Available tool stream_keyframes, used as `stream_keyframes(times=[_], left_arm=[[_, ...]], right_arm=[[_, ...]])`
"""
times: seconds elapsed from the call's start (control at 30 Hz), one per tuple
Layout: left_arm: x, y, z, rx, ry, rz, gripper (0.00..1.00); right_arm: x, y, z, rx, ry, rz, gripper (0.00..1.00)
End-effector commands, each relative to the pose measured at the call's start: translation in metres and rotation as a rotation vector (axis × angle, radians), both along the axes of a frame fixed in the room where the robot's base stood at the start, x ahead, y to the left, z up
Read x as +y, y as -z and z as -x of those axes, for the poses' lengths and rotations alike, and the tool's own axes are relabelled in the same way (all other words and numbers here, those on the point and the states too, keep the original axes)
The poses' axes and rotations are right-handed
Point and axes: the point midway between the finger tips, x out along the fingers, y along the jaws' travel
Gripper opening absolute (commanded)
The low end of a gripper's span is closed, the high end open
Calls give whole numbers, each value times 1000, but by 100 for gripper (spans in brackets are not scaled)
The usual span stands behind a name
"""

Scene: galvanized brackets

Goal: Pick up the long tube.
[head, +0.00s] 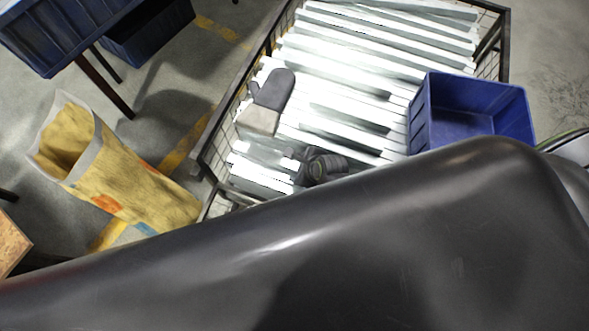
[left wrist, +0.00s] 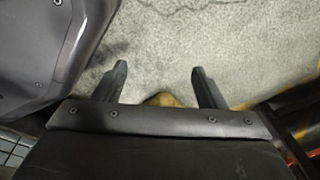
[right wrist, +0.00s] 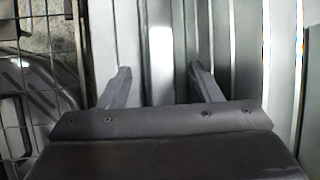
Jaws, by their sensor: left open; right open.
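Long pale metal pieces (head: 370,55) lie side by side in a wire cage (head: 235,95) in the head view. I cannot tell which of them is the long tube. In the right wrist view my right gripper (right wrist: 158,70) is open over long metal pieces (right wrist: 215,40), with a bright strip (right wrist: 160,40) showing between its fingers. Nothing is visibly held. In the left wrist view my left gripper (left wrist: 160,70) is open and empty over grey floor. My dark arm covers the lower head view and hides part of the cage.
A blue bin (head: 465,112) sits at the cage's right side. A yellow-brown sack (head: 125,180) stands on the floor left of the cage. Blue crates (head: 50,35) are at the upper left. Cage mesh (right wrist: 60,45) lies left of my right gripper.

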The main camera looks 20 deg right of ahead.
Motion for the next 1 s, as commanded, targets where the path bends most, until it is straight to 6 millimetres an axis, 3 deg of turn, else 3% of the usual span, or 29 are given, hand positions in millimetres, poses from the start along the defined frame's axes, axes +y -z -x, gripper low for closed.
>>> stream_keyframes(times=[0.03,0.2,0.63,1.0], left_arm=[[0,9,-3,-1,0,-1,65],[1,15,-10,3,-2,-3,65],[1,16,-14,5,-3,-3,65],[1,16,-14,5,-3,-3,65]], right_arm=[[1,9,-2,0,1,-1,58],[4,19,-8,1,0,-1,58],[6,21,-10,1,0,0,57],[4,22,-11,-2,-1,6,9]])
